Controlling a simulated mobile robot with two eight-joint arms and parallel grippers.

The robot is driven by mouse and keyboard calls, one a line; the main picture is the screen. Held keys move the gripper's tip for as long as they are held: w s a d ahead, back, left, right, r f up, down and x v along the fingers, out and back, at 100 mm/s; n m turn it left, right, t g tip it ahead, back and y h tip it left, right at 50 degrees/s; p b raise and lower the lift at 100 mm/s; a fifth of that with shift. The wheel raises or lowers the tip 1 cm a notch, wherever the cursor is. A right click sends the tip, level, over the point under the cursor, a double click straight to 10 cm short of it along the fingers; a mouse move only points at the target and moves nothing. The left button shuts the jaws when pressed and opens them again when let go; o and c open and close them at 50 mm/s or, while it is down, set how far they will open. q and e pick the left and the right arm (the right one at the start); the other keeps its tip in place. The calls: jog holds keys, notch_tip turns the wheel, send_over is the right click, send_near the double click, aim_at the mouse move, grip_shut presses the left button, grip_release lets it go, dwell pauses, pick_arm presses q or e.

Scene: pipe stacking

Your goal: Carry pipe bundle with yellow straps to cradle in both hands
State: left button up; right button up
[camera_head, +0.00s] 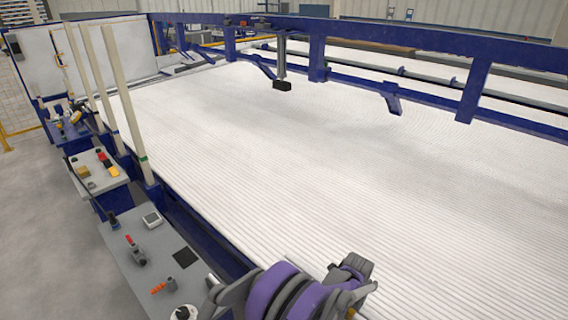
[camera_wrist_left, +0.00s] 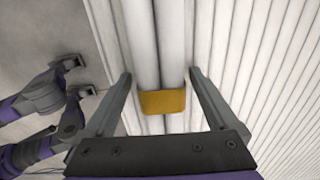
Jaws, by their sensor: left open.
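The pipe bundle (camera_wrist_left: 160,45) shows in the left wrist view as white pipes running side by side, away from the camera. A yellow strap (camera_wrist_left: 162,102) crosses them. My left gripper (camera_wrist_left: 159,74) is open. Its two grey fingers lie on either side of the strapped pipes, with visible gaps to the strap. I cannot tell how far above or below the pipe tops the fingertips are. In the head view the yellow strap cannot be made out, and neither gripper's jaws show clearly. The cradle cannot be identified in these frames.
A broad bed of white pipes (camera_head: 330,150) fills the head view. A blue frame (camera_head: 318,50) borders its far side, and cream posts (camera_head: 125,90) stand along its left edge. A grey bench (camera_head: 150,255) with small tools is at lower left. Grey floor is open beyond it.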

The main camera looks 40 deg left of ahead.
pick_arm(q)
jog(key=shift+r, duration=0.1)
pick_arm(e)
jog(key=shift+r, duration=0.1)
pick_arm(q)
notch_tip(320, 180, up, 12)
jog(key=shift+s, duration=0.4)
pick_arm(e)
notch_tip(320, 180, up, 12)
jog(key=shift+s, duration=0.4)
pick_arm(q)
jog(key=shift+s, duration=0.1)
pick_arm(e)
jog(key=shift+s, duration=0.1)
